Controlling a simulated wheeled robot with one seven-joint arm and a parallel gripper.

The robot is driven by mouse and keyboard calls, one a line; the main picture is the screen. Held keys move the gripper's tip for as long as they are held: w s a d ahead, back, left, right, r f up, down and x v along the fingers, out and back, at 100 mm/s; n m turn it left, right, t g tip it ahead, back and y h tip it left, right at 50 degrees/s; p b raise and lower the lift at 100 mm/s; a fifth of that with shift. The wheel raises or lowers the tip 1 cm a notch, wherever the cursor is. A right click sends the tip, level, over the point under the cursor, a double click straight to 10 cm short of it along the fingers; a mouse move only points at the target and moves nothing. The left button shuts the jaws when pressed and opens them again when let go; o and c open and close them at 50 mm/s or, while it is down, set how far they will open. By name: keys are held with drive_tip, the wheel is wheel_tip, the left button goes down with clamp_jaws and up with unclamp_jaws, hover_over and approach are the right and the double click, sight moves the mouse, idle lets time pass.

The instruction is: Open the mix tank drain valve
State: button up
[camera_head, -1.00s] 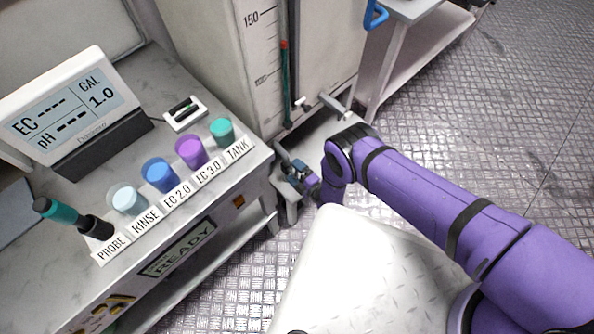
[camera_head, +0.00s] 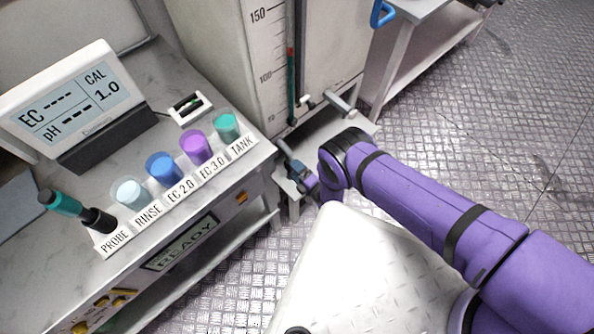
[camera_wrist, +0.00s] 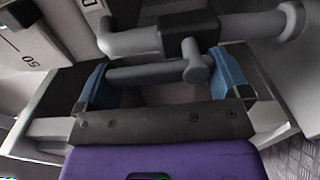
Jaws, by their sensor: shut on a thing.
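The mix tank (camera_head: 222,50) is the pale tank with a volume scale, at the top of the head view. In the wrist view its drain valve has a dark body (camera_wrist: 188,25) on a grey horizontal pipe (camera_wrist: 130,42). A grey lever handle (camera_wrist: 150,74) lies below the pipe, with a short rounded stem at its right end. My gripper (camera_wrist: 160,64) has its blue fingers at the two ends of this handle and is shut on it. In the head view my gripper (camera_head: 303,176) is small, low beside the bench, and its grip is largely hidden by my wrist.
A bench (camera_head: 215,182) stands left, with a meter (camera_head: 62,95), a probe (camera_head: 75,210) and several labelled cups. A low shelf (camera_head: 322,137) lies under the tank. A sight tube (camera_head: 291,85) runs up the tank. The metal floor at right is clear.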

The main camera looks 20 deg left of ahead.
drive_tip(key=o, duration=0.9)
drive_tip(key=shift+d, duration=0.1)
drive_tip(key=v, duration=1)
drive_tip(key=shift+s+d, duration=0.15)
drive_tip(key=shift+d, duration=0.2)
drive_tip(key=shift+f, duration=0.1)
